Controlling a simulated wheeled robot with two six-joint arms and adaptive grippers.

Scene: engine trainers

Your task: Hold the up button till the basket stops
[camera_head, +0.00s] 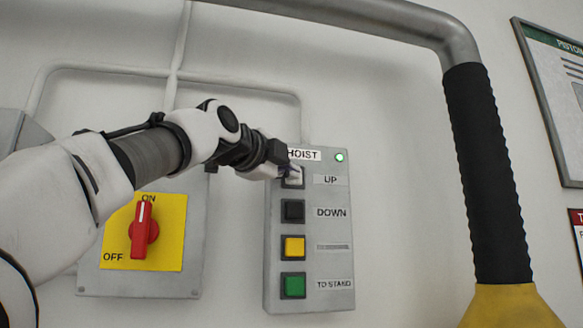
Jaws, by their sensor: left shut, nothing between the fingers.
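The grey hoist control box (330,265) is on the wall near the middle of the head view, with a lit green lamp at its top right. Its white up button (294,179) sits at the top of the button column, partly hidden by my gripper. My left gripper (288,171) is shut and empty, its tip at the up button; I cannot tell whether it presses it in. Below are the black down button (293,211), a yellow button (293,247) and a green button (293,285) labelled TO STAND. The basket and my right gripper are not in view.
A red rotary switch (144,231) on a yellow plate stands at ON, left of the box and below my left arm. A thick pipe with a black ribbed sleeve (487,170) hangs to the right. Framed posters are at the far right edge.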

